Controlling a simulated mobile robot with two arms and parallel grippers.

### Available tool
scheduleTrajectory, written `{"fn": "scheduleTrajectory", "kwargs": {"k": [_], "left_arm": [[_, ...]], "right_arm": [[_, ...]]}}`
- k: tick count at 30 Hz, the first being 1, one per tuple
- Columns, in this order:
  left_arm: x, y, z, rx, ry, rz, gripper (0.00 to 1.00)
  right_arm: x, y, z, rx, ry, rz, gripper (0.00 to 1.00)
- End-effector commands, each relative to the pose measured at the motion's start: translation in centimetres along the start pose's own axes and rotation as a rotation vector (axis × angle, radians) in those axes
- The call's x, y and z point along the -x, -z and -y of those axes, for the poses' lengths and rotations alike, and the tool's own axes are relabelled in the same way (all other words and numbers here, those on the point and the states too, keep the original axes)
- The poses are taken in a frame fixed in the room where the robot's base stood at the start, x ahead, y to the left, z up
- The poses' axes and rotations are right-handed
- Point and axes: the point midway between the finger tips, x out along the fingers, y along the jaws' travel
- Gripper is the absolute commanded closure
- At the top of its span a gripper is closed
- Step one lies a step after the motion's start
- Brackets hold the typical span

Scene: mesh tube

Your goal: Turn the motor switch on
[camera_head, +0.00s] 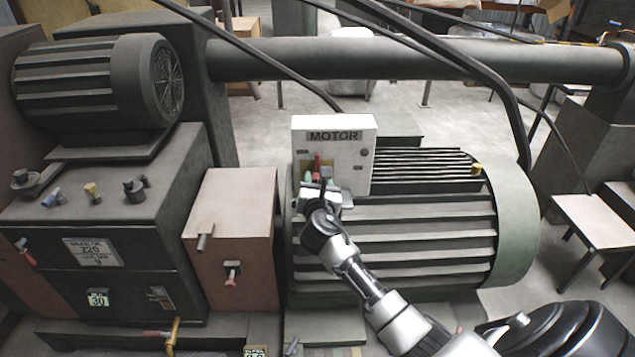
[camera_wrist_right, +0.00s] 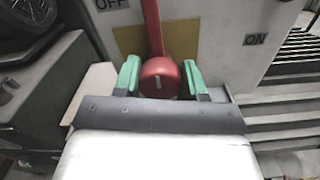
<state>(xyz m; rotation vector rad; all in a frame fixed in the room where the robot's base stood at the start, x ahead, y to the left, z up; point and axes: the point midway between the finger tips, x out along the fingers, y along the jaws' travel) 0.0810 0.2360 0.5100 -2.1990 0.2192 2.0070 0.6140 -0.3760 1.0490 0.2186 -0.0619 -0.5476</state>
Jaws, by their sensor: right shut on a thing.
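The motor switch box (camera_head: 350,155) is a white box labelled MOTOR on the front of the large ribbed motor. Its red switch lever (camera_head: 317,163) shows just above my right gripper (camera_head: 318,185). In the right wrist view, the red switch lever (camera_wrist_right: 161,75) points up from a round red hub, over a yellowish plate, between an OFF label (camera_wrist_right: 112,4) at left and an ON label (camera_wrist_right: 256,39) at right. The green fingertips of my right gripper (camera_wrist_right: 160,78) are shut on the hub, one on each side. My left gripper is not in view.
The large ribbed motor (camera_head: 420,235) stands below and right of the box. A brown cabinet (camera_head: 232,240) and a dark machine with small levers (camera_head: 95,230) stand to the left. A thick horizontal pipe (camera_head: 420,58) and black cables run behind and above.

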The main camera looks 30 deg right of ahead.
Motion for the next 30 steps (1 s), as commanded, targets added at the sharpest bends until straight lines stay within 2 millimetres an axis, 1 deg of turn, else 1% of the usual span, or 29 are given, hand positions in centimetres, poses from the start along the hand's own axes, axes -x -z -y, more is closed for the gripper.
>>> {"fn": "scheduleTrajectory", "kwargs": {"k": [8, 14, 30], "left_arm": [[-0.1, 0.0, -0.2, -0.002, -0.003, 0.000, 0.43], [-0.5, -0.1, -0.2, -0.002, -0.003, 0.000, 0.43], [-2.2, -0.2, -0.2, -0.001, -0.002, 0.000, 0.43]], "right_arm": [[0.0, 0.1, 0.0, -0.039, 0.000, 0.000, 0.82], [0.0, 0.1, 0.0, -0.147, 0.001, 0.000, 0.82], [0.0, 0.2, 0.0, -0.645, 0.001, -0.001, 0.82]]}}
